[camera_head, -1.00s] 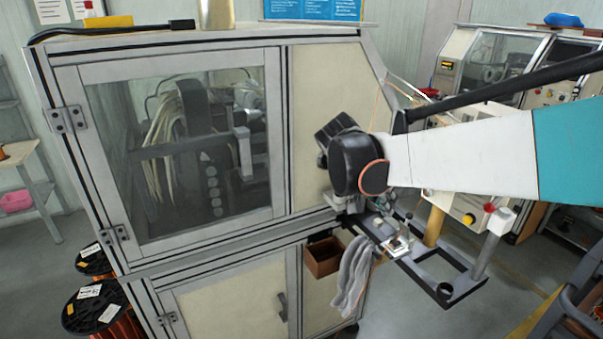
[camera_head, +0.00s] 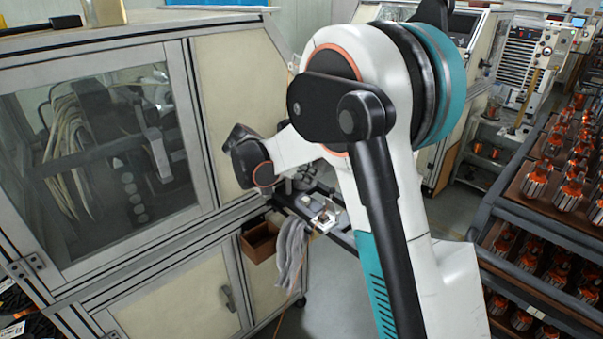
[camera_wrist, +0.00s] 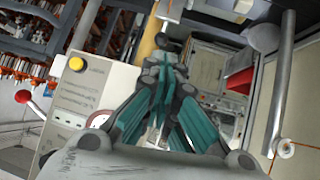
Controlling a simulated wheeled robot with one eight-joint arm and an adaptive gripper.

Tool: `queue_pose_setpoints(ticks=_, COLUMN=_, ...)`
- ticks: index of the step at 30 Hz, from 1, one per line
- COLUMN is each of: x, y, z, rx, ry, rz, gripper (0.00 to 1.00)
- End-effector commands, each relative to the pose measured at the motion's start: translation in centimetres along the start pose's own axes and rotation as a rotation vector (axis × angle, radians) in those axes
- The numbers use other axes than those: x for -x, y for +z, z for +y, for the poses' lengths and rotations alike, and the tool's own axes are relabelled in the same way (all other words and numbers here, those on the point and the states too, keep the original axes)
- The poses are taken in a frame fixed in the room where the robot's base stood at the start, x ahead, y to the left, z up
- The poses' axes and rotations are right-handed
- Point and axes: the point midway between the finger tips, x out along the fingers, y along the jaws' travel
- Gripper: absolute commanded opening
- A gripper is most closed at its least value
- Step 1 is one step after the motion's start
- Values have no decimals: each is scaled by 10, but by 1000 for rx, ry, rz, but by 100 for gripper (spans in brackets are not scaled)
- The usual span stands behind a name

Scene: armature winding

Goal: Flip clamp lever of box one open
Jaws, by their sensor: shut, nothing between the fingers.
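My gripper (camera_wrist: 170,50) points away from the camera in the wrist view, its teal fingers drawn together with nothing between them. In the head view my wrist hides most of it. I cannot make out for certain which part is box one or its clamp lever. A small metal fixture (camera_head: 325,216) sits on the dark frame beside the machine, below and right of my wrist in the head view. In the wrist view a cream control box (camera_wrist: 95,88) with a yellow button lies left of my gripper. A red ball knob (camera_wrist: 22,97) shows at its left.
The glazed machine cabinet (camera_head: 200,120) stands left of my arm. A brown bin (camera_head: 259,243) and grey cloth (camera_head: 291,250) hang below my wrist. Racks of armatures (camera_head: 520,205) stand at the right. A yellow post (camera_wrist: 165,14) and a grey post (camera_wrist: 284,70) rise near my gripper.

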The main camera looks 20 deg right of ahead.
Motion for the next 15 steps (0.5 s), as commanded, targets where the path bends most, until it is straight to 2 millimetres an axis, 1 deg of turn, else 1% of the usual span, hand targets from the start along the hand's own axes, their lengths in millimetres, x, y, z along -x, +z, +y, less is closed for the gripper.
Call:
queue_pose_setpoints(ticks=1, x=-12, y=0, z=0, rx=-1, ry=1, rz=0, gripper=0)
queue_pose_setpoints(ticks=6, x=-43, y=0, z=0, rx=-1, ry=1, rz=0, gripper=0)
queue_pose_setpoints(ticks=12, x=-66, y=0, z=0, rx=0, ry=0, rz=0, gripper=0)
queue_pose_setpoints(ticks=15, x=-71, y=0, z=0, rx=0, ry=-1, rz=0, gripper=0)
